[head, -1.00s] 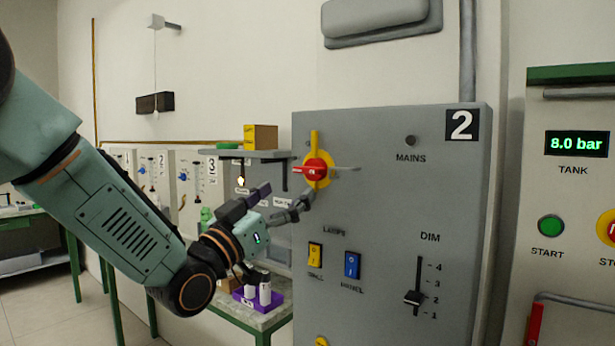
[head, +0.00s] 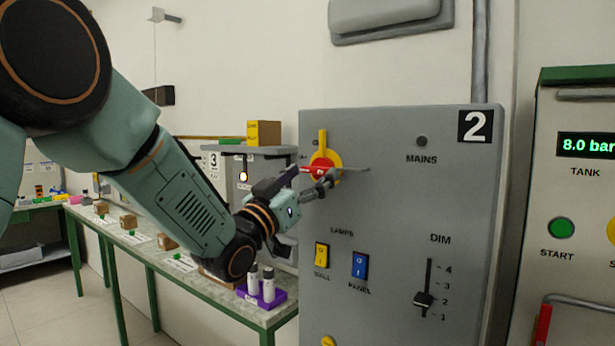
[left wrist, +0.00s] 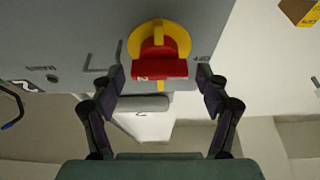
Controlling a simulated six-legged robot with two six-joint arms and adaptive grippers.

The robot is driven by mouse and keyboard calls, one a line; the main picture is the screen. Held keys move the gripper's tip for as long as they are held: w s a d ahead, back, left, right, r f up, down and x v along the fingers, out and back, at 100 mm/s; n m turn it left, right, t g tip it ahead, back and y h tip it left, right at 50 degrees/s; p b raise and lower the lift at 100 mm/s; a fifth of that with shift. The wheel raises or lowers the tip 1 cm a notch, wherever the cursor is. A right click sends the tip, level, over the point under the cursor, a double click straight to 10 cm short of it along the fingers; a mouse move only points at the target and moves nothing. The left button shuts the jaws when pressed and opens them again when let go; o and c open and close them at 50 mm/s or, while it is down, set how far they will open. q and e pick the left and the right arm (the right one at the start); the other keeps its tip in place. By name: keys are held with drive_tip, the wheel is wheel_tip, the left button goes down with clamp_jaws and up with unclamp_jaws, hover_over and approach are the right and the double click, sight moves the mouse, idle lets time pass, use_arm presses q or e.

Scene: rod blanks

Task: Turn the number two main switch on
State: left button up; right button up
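The grey panel (head: 390,210) labelled 2 carries a main switch with a red handle (head: 316,169) on a yellow round plate (head: 323,143). The handle lies sideways. My left gripper (head: 309,184) is at the switch, partly covering it in the head view. In the left wrist view my open gripper (left wrist: 161,80) has one finger on each side of the red handle (left wrist: 160,68), with a gap visible at both sides. The MAINS lamp (head: 421,141) is dark grey. My right gripper does not show.
Below the switch are a yellow rocker (head: 321,255), a blue rocker (head: 359,264) and a DIM slider (head: 424,299). A bench (head: 150,255) on the left holds a purple tray (head: 276,301) with white bottles. A tank panel (head: 570,200) stands at the right.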

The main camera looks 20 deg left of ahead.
use_arm(q)
drive_tip(key=shift+s+r, duration=0.1)
drive_tip(key=c, duration=1.4)
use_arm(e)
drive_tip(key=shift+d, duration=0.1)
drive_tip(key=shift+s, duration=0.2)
